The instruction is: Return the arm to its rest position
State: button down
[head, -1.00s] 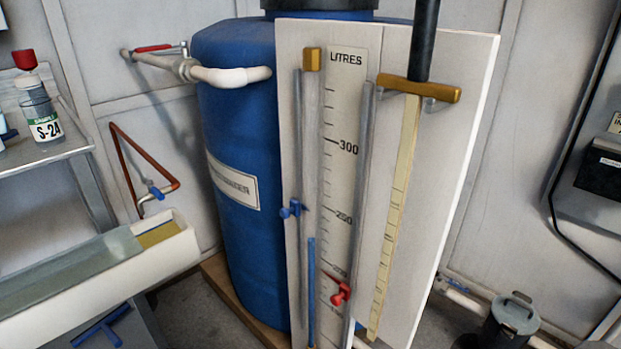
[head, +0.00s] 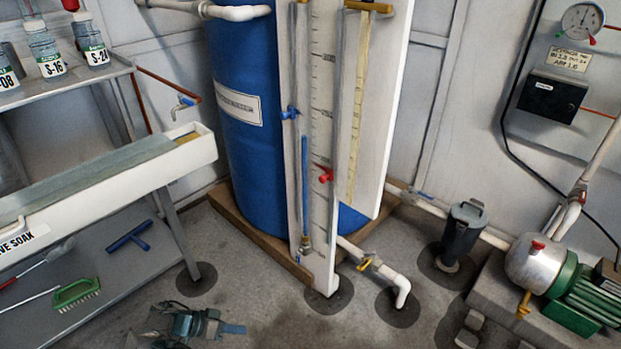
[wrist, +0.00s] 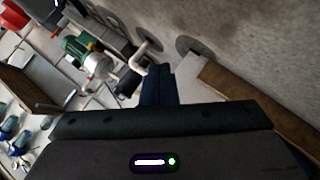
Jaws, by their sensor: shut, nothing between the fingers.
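My gripper (head: 234,329) shows low in the head view, above the grey floor and left of the blue tank's wooden base. It holds nothing, and its dark fingers point right. In the wrist view the fingers (wrist: 158,84) are together, with floor and pipework beyond them. The rest of my arm is mostly cut off by the bottom edge of the head view.
A blue tank (head: 250,165) with a gauge board (head: 321,230) stands on a wooden base. A shelf unit with a white trough (head: 205,150) is at left. Pipes and a green pump (head: 590,298) are at right. Floor around my gripper looks clear.

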jog(key=w+d+r+g+y+p, duration=0.2)
jog(key=d+r+p, duration=0.2)
jog(key=r, duration=0.7)
jog(key=w+d+r+g+y+p, duration=0.1)
jog(key=w+d+r+y+p, duration=0.25)
jog(key=r, duration=0.75)
jog(key=w+d+r+g+p, duration=0.2)
jog(key=d+r+p, duration=0.3)
jog(key=r, duration=0.6)
jog(key=s+d+r+y+p, duration=0.1)
jog(key=d+r+p, duration=0.25)
jog(key=r, duration=0.35)
jog(key=s+d+r+n+y+p, duration=0.1)
jog(key=d+r+p, duration=0.25)
jog(key=r, duration=0.45)
jog(key=s+d+r+y+p, duration=0.1)
jog(key=d+r+y+p, duration=0.2)
jog(key=r, duration=0.4)
jog(key=s+d+r+n+t+p, duration=0.1)
jog(key=s+d+r+p, duration=0.3)
jog(key=r, duration=0.4)
jog(key=s+d+r+n+t+p, duration=0.1)
jog(key=s+d+r+t+p, duration=0.1)
jog(key=s+d+r+p, duration=0.3)
jog(key=s+d+r+n+t+p, duration=0.2)
jog(key=s+d+r+p, duration=0.2)
jog(key=r, duration=0.7)
jog(key=s+p, duration=0.2)
jog(key=shift+s+d, duration=0.25)
jog(key=shift+s, duration=0.15)
